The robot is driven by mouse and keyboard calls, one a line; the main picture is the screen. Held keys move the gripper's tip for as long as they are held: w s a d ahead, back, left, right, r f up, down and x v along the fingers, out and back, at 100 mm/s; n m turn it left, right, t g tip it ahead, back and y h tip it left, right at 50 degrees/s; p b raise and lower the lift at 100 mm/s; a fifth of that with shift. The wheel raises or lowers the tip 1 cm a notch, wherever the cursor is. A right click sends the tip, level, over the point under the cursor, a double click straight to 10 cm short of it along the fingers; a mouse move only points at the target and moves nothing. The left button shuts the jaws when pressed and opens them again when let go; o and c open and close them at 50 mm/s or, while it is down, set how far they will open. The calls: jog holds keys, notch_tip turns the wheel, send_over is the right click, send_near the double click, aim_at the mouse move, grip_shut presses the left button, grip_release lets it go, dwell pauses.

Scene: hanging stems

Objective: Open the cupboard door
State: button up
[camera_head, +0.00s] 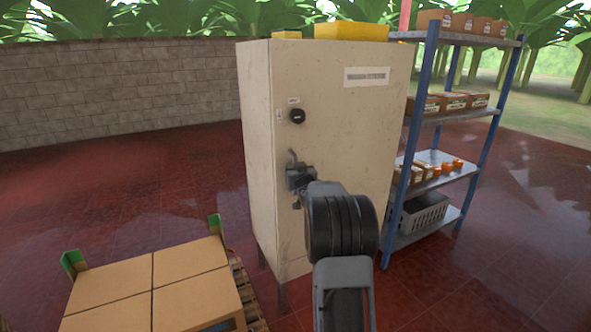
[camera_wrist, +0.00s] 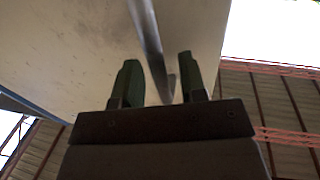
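The cream metal cupboard (camera_head: 345,115) stands upright in the middle of the head view. Its door looks shut, flush with the body. A thin dark upright handle (camera_head: 291,156) sits near the door's left edge, below a round black knob (camera_head: 297,116). My gripper (camera_head: 297,180) is at the handle, and my arm hides part of the door. In the wrist view my gripper (camera_wrist: 158,80) is open, its two dark fingers apart. The handle bar (camera_wrist: 150,40) runs between the fingers, nearer the right one, with a gap on each side. The cupboard door (camera_wrist: 75,50) fills the upper left there.
A blue-posted shelf rack (camera_head: 415,130) with boxes and a grey crate (camera_head: 425,212) stands close to the cupboard's right. Cardboard boxes (camera_head: 150,285) on a pallet stand at the front left. Yellow boxes (camera_head: 350,31) lie on the cupboard. Red floor (camera_head: 120,170) is clear at left.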

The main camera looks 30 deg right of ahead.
jog(key=shift+w+d, duration=0.1)
jog(key=shift+w, duration=0.15)
grip_shut()
dwell(0.3)
